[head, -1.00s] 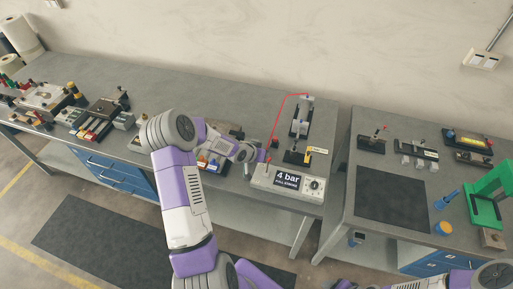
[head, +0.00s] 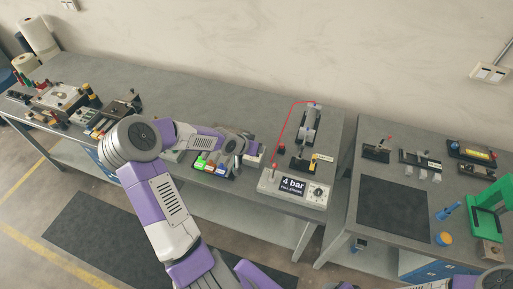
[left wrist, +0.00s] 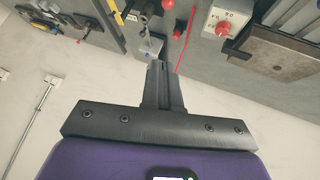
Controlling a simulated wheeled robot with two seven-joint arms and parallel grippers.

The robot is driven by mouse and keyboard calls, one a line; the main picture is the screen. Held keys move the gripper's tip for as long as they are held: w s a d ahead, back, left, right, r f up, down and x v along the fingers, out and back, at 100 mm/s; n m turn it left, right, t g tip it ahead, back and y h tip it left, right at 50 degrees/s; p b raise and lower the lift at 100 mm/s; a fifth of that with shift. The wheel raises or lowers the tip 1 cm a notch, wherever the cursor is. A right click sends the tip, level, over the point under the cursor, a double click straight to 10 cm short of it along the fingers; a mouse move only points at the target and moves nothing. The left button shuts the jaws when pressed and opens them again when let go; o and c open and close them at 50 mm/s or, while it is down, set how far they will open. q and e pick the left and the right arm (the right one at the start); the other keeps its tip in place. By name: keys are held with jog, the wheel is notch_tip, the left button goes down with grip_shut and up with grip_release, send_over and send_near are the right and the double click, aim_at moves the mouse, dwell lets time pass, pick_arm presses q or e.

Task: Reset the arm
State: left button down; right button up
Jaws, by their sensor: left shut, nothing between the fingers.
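My left arm reaches in from the lower left of the head view, with its elbow bent over the long grey bench. My left gripper (head: 239,160) is small and partly hidden by its wrist, above the bench beside a fixture with coloured blocks. In the left wrist view the gripper's dark fingers (left wrist: 162,68) are together with nothing between them. Only a piece of my right arm shows at the lower right of the head view; its gripper is out of view.
A "4 bar" box (head: 292,188) with a red hose sits right of my left gripper. Coloured blocks (head: 211,166) lie just left of it. A second bench holds a dark mat (head: 393,209) and a green press (head: 490,212).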

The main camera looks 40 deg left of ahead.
pick_arm(q)
jog(key=shift+s+a+r, duration=0.1)
jog(key=shift+s+r, duration=0.05)
jog(key=shift+r, duration=0.2)
dwell(0.4)
